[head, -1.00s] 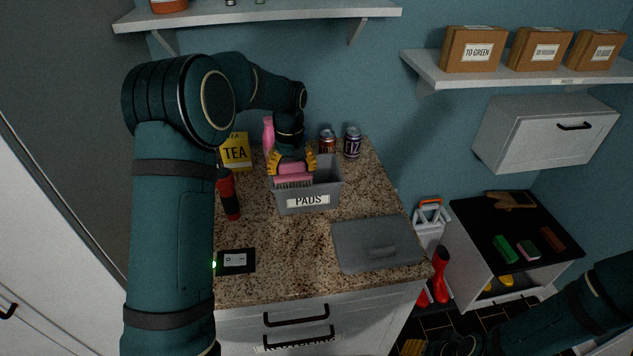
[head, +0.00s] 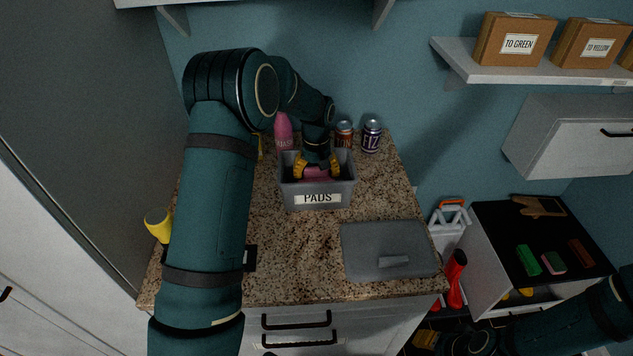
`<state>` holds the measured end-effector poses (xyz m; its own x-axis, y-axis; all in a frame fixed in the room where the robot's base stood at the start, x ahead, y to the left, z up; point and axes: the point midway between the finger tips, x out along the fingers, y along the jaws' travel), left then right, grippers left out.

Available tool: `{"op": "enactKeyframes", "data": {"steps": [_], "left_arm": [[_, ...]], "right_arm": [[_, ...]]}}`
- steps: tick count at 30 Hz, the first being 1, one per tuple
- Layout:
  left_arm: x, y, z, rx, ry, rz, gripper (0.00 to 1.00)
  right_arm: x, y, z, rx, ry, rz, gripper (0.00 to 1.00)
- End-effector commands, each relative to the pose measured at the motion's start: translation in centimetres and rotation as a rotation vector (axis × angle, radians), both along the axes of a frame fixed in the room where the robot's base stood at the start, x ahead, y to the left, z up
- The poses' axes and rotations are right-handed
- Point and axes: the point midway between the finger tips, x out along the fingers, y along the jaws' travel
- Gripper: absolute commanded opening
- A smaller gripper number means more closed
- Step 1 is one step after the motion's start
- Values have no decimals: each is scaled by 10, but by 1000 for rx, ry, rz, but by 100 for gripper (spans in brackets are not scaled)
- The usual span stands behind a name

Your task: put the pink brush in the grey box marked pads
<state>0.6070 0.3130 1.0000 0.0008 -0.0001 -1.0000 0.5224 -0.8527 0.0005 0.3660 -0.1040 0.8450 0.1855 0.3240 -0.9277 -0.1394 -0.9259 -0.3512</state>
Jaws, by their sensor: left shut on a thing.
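The grey box (head: 293,199) with the PADS label stands open on the speckled counter. My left gripper (head: 317,170) reaches down into the box from above, with its yellow fingers on either side of the pink brush (head: 318,174). It is shut on the brush. The brush is inside the box opening, its lower part hidden by the front wall. I cannot tell whether the brush touches the box floor. My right gripper (head: 426,341) is low at the bottom right, away from the counter, and its fingers are too dark and small to read.
A grey lid (head: 375,245) lies on the counter at the front right. A pink bottle (head: 284,133) and two cans (head: 371,136) stand behind the box. A yellow item (head: 159,225) is at the left edge. The counter in front of the box is clear.

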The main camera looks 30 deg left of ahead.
Motion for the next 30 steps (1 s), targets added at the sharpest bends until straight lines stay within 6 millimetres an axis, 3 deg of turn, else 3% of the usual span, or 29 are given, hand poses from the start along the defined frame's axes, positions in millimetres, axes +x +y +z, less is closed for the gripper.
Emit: {"op": "enactKeyframes", "data": {"steps": [7, 19, 20, 21, 30], "left_arm": [[-1, 0, -32, 0, 4, 0, 37], [0, 0, -38, -1, 1, 0, 37], [0, 0, -37, -1, 1, 0, 84], [0, 0, -37, -1, 1, 0, 98], [0, 0, -36, -1, 1, 0, 100]], "right_arm": [[0, 0, -2, 0, 0, 0, 47], [0, 0, -5, -1, 0, 0, 47], [0, 0, -4, -1, 0, 0, 47], [0, 0, -4, -1, 0, 0, 47], [0, 0, -3, -1, 0, 0, 47]]}}
